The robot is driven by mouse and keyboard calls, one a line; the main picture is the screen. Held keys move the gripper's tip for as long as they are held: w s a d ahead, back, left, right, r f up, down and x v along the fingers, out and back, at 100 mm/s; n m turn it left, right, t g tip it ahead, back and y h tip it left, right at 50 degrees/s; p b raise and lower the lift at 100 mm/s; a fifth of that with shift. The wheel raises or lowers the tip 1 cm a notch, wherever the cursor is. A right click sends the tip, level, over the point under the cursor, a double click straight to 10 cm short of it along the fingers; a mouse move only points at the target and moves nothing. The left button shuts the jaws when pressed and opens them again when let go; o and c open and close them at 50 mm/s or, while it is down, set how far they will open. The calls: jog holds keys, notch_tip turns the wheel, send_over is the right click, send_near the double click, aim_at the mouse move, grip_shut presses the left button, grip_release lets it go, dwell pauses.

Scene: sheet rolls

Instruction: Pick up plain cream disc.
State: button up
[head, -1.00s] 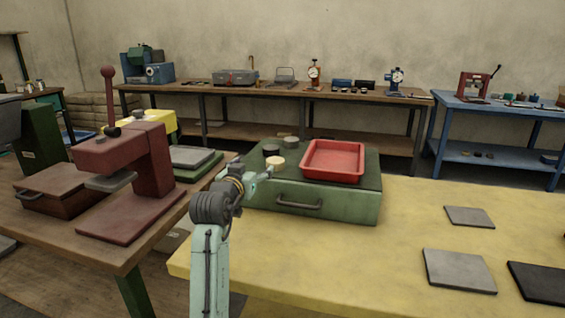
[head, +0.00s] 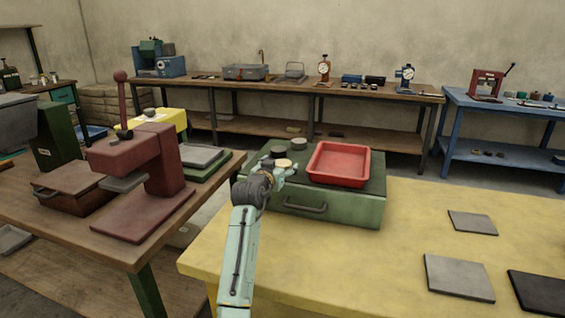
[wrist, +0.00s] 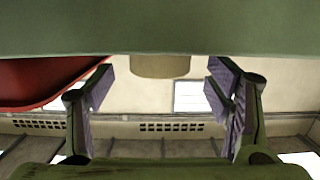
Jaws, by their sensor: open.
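The plain cream disc (head: 284,162) lies on top of the green case (head: 330,213), near its left front part. In the wrist view the cream disc (wrist: 160,66) shows between the two fingers, beyond their tips, against the green surface. My gripper (head: 287,171) is at the disc's near side in the head view and partly covers it. In the wrist view my gripper (wrist: 160,88) is open, with a finger on each side and nothing held. Whether the fingers touch the disc cannot be told.
A dark disc (head: 278,151) and a grey-green disc (head: 297,143) lie behind the cream one. A red tray (head: 340,180) stands on the case to the right. The yellow table (head: 370,260) is clear in front; flat plates lie at its right. A maroon press (head: 145,165) stands left.

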jog(key=shift+w+d+f, duration=0.1)
jog(key=shift+w+d, duration=0.05)
jog(key=shift+w, duration=0.2)
jog(key=shift+c, duration=0.2)
jog(key=c, duration=1.2)
